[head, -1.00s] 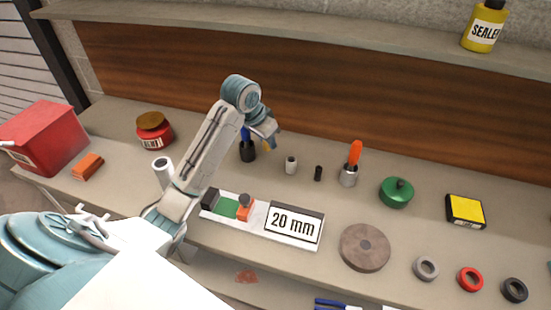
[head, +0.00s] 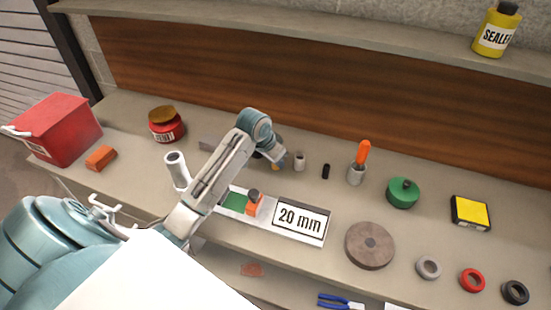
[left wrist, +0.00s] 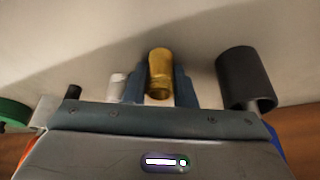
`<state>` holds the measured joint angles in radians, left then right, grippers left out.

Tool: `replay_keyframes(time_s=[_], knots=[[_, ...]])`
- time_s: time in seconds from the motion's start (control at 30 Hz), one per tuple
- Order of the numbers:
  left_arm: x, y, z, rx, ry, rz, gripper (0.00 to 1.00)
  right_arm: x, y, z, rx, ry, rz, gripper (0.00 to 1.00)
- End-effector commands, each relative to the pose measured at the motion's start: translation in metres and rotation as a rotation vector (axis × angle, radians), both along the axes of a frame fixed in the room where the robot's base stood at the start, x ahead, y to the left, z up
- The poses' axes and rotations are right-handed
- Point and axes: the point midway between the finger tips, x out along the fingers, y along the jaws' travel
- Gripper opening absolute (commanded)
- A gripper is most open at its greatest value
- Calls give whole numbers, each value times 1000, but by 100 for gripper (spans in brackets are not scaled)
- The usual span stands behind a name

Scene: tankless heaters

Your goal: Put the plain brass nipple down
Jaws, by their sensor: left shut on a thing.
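The plain brass nipple (left wrist: 159,72) is a short gold-coloured tube, seen in the left wrist view between the two blue-grey fingers. My left gripper (left wrist: 160,88) is shut on it. In the head view my left gripper (head: 275,163) is low over the back part of the worktop, just left of a small pale fitting (head: 300,161). The nipple is mostly hidden there by the fingers. I cannot tell whether it touches the worktop. My right gripper is not in view.
In the left wrist view a dark cylinder (left wrist: 243,78) stands right of the nipple and the pale fitting (left wrist: 117,84) close left. A small black piece (head: 326,171) and an orange-handled tool in a cup (head: 357,170) stand farther right. The 20 mm tray (head: 300,222) lies in front.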

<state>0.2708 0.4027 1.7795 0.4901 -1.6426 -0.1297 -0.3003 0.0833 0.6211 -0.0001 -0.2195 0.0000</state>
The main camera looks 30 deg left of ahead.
Motion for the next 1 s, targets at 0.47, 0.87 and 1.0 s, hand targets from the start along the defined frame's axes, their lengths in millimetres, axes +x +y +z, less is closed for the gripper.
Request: replay_keyframes(time_s=[0.47, 0.87, 1.0], knots=[[0, 0, 3, 1, -1, 0, 46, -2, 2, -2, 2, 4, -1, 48], [-27, 8, 71, 4, -4, 0, 46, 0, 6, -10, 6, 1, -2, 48], [-36, 10, 94, 3, -3, 0, 46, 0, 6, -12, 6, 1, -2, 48]])
